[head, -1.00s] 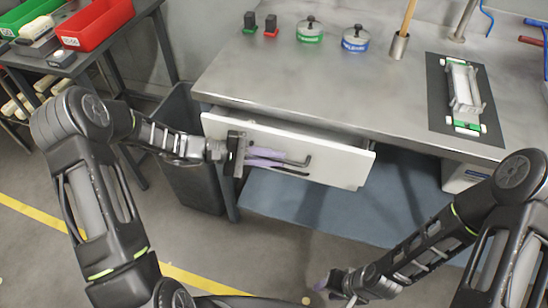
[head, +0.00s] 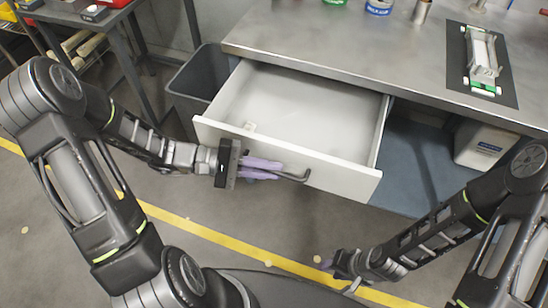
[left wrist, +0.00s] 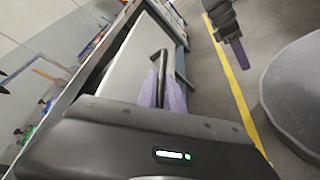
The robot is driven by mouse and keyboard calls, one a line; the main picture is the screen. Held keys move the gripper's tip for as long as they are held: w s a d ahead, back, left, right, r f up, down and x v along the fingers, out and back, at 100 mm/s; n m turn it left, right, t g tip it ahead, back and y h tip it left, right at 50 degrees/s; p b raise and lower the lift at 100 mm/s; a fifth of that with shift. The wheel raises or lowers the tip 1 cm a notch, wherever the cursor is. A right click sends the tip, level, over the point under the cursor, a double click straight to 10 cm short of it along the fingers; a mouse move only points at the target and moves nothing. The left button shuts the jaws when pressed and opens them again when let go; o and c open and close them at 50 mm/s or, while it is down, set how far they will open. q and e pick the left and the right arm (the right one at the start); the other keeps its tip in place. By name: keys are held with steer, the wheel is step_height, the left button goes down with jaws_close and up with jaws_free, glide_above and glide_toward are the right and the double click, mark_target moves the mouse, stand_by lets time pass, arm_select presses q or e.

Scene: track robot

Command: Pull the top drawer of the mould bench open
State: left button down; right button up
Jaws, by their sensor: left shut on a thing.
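The top drawer (head: 310,162) of the mould bench (head: 330,45) stands well open, with its white front out in front of the bench top. A dark bar handle (head: 300,177) is on the drawer front. My left gripper (head: 275,170) is shut on the handle; in the left wrist view its purple fingers (left wrist: 162,92) close around the dark handle (left wrist: 163,58). My right gripper (head: 328,268) is low over the floor, away from the drawer, its fingers too small to judge.
A dark bin (head: 195,85) stands left of the drawer. A white container (head: 484,146) sits on the blue lower shelf (head: 410,160). A fixture on a dark mat (head: 482,62) lies on the bench top. Floor in front of the drawer is clear.

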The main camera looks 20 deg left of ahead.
arm_select(q)
steer(key=shift+s, duration=0.1)
steer(key=c, duration=1.8)
jaws_free()
steer(key=shift+o, duration=0.2)
steer(key=v, duration=0.8)
